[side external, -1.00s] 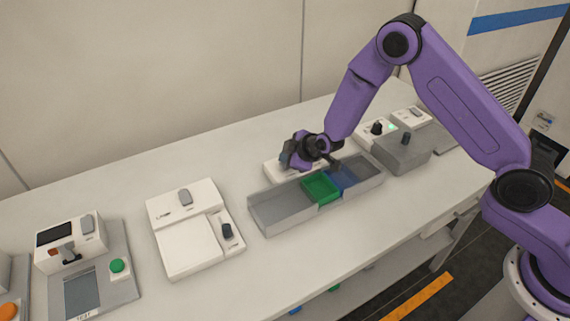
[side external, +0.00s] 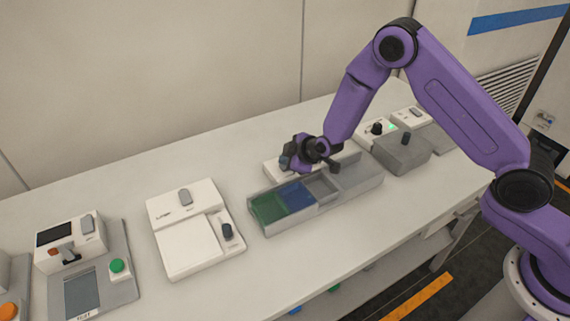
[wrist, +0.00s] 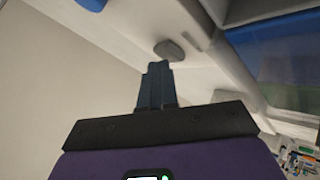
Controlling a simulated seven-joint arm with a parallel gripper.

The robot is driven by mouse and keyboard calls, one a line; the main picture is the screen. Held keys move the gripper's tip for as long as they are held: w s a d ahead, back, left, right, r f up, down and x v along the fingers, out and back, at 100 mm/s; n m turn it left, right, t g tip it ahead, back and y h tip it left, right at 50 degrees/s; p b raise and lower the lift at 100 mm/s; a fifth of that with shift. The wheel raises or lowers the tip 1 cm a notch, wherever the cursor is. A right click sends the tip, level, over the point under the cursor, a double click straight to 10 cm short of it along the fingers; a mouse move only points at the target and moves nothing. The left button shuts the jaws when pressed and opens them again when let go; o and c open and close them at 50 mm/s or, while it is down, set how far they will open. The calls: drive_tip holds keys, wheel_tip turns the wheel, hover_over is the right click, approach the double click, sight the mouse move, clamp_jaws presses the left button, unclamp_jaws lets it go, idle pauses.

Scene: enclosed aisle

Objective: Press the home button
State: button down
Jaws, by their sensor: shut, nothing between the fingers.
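A grey oval button (wrist: 170,50) sits on a white panel in the wrist view. I cannot read any label that marks it as the home button. My gripper (wrist: 157,66) is shut and empty, its fingertips just short of the button in the picture; I cannot tell whether they touch. In the side external view my gripper (side external: 335,166) is low over the white unit (side external: 278,170) behind a grey tray. The arm and tray hide much of that unit and its button. The tray (side external: 360,186) holds a sliding carriage with green (side external: 268,207) and blue (side external: 296,195) compartments at its left end.
Left of the tray are a white device with a dark knob (side external: 227,231) and a station with a green button (side external: 117,265). On the right are a grey box (side external: 402,156) and small white control boxes (side external: 376,129). The wall stands close behind.

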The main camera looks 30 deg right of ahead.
drive_tip(key=shift+r, duration=0.9)
drive_tip(key=shift+r, duration=2.5)
drive_tip(key=s+a+r+g+y, duration=0.1)
drive_tip(key=s+r+g, duration=0.25)
drive_tip(key=s, duration=0.65)
drive_tip(key=s+a+r+g+y, duration=0.15)
drive_tip(key=s+r, duration=0.25)
drive_tip(key=s, duration=0.6)
drive_tip(key=s+d+r+g+h, duration=0.2)
drive_tip(key=s+d, duration=0.6)
drive_tip(key=s, duration=0.3)
drive_tip(key=s+d+r+n+g+h, duration=0.1)
drive_tip(key=s+d+r+h, duration=0.1)
drive_tip(key=s+d, duration=0.5)
drive_tip(key=s+r, duration=0.1)
drive_tip(key=s, duration=0.4)
drive_tip(key=shift+d+g, duration=0.4)
